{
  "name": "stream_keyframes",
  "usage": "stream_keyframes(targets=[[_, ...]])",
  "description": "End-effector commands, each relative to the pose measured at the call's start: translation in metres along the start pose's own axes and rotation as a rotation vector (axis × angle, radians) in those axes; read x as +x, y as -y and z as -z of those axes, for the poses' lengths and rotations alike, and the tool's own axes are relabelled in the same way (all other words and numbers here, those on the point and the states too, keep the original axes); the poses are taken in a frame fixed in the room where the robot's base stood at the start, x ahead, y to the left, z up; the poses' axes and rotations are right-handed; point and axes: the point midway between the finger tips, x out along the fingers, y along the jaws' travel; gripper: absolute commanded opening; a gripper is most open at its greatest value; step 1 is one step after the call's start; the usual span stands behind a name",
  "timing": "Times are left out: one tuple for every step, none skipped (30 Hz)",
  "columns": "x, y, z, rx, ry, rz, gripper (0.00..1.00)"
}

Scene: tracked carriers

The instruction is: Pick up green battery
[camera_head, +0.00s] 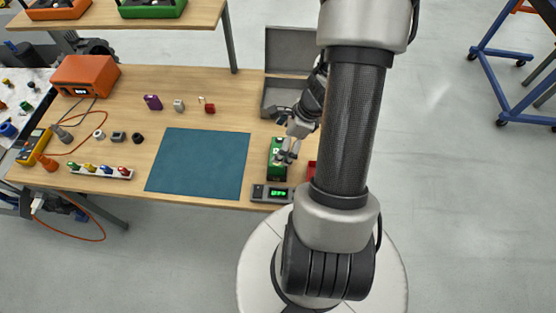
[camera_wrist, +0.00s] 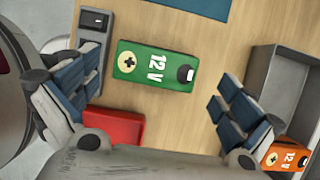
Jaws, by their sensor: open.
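The green battery (camera_head: 275,165) lies on the wooden table, right of the blue mat and behind the small device with a green display. In the wrist view the green battery (camera_wrist: 157,67) shows its "12V" label, a yellow plus mark and a dark terminal. My gripper (camera_head: 289,152) is at the battery in the head view and covers part of it. In the wrist view my gripper (camera_wrist: 154,88) is open, with one finger on each side of the battery. Clear gaps show between the fingers and the battery, and nothing is held.
The grey display device (camera_head: 272,193) sits close to the battery at the table's front edge. A red item (camera_wrist: 112,127) lies near the left finger. A grey open case (camera_head: 285,95) stands behind, and an orange 12V battery (camera_wrist: 284,155) shows near the right finger. The blue mat (camera_head: 198,165) is bare.

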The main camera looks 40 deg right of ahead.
Motion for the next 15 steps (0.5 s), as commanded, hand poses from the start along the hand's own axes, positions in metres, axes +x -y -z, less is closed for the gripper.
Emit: stream_keyframes(targets=[[0.003, 0.0, 0.0, 0.0, 0.0, 0.0, 1.0], [0.004, 0.0, 0.0, 0.0, 0.0, 0.0, 1.0], [0.007, 0.0, 0.001, 0.0, 0.0, 0.0, 1.0], [0.011, -0.001, 0.002, 0.001, 0.0, -0.001, 1.0], [0.015, -0.001, 0.004, 0.001, 0.0, -0.002, 1.0], [0.021, -0.002, 0.006, 0.001, 0.0, -0.002, 1.0], [0.027, -0.002, 0.008, 0.001, 0.0, -0.002, 1.0], [0.032, -0.002, 0.009, 0.001, -0.001, -0.002, 1.0], [0.038, -0.003, 0.011, 0.001, 0.0, -0.002, 1.0], [0.042, -0.003, 0.011, 0.0, 0.0, -0.002, 1.0], [0.046, -0.003, 0.011, -0.001, 0.0, -0.003, 1.0], [0.05, -0.003, 0.01, -0.001, 0.0, -0.002, 1.0], [0.052, -0.003, 0.01, -0.001, 0.0, -0.002, 1.0], [0.053, -0.003, 0.01, -0.002, 0.0, -0.001, 1.0], [0.055, -0.002, 0.01, -0.001, 0.0, 0.0, 1.0]])
